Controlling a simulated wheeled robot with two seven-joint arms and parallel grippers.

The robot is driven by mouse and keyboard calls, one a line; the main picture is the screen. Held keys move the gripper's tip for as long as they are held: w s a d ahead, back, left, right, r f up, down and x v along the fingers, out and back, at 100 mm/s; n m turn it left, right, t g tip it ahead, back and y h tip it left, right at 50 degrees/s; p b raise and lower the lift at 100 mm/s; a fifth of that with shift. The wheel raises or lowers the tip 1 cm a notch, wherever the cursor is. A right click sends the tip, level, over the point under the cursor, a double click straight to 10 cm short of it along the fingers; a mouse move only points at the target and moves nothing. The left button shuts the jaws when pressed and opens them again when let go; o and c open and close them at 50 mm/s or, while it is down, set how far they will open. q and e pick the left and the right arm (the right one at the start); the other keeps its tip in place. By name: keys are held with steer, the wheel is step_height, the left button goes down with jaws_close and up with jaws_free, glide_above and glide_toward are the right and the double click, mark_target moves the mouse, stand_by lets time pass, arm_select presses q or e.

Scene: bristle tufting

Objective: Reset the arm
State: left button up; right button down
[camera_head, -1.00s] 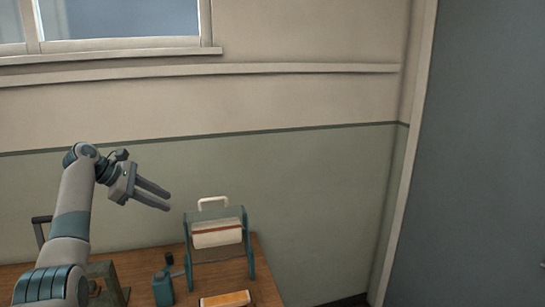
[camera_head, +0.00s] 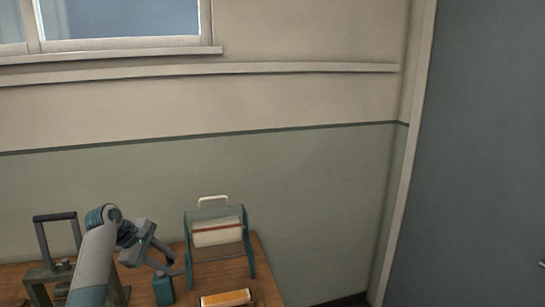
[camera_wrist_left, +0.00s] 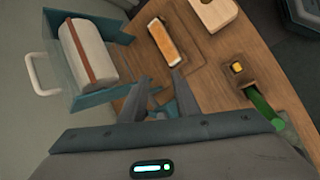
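My left arm comes in from the lower left in the head view. Its gripper (camera_head: 175,264) is over the left part of the wooden table (camera_head: 268,290), just above a small teal container (camera_head: 163,290). The two fingers are apart, and I see nothing held between them. In the left wrist view the gripper (camera_wrist_left: 161,76) also shows its fingers spread, with teal parts visible between and beneath them. Whether the fingers touch the container I cannot tell. My right gripper is not in view.
A teal stand with a pale roll (camera_head: 217,233) is right of the gripper. An orange-topped block (camera_head: 226,298) lies in front of it. A dark-handled frame (camera_head: 55,217) stands at left. The wrist view adds a pale wooden piece (camera_wrist_left: 213,13) and a green rod (camera_wrist_left: 265,108).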

arm_select(q)
steer(key=s+d+f+m+g+y, duration=0.15)
steer(key=s+f+m, duration=0.25)
steer(key=s+f, duration=0.7)
steer(key=s+d+f+m+t+y, duration=0.1)
steer(key=s+d+f+m+y, duration=0.3)
steer(key=s+f, duration=0.7)
steer(key=s+d+r+m, duration=0.15)
steer(key=s+m, duration=0.35)
steer(key=s, duration=1)
steer(key=s+d+r+m, duration=0.15)
steer(key=s+m, duration=0.35)
steer(key=s, duration=1.1)
step_height(320, 180, down, 34)
steer(key=g+b, duration=0.2)
steer(key=b, duration=0.3)
steer(key=s+a+f+b, duration=0.2)
steer(key=s+f+b, duration=0.3)
steer(key=s+f, duration=1.4)
step_height(320, 180, down, 4)
steer(key=shift+a+r+g, duration=0.1)
steer(key=shift+a+g, duration=0.1)
steer(key=shift+g, duration=0.25)
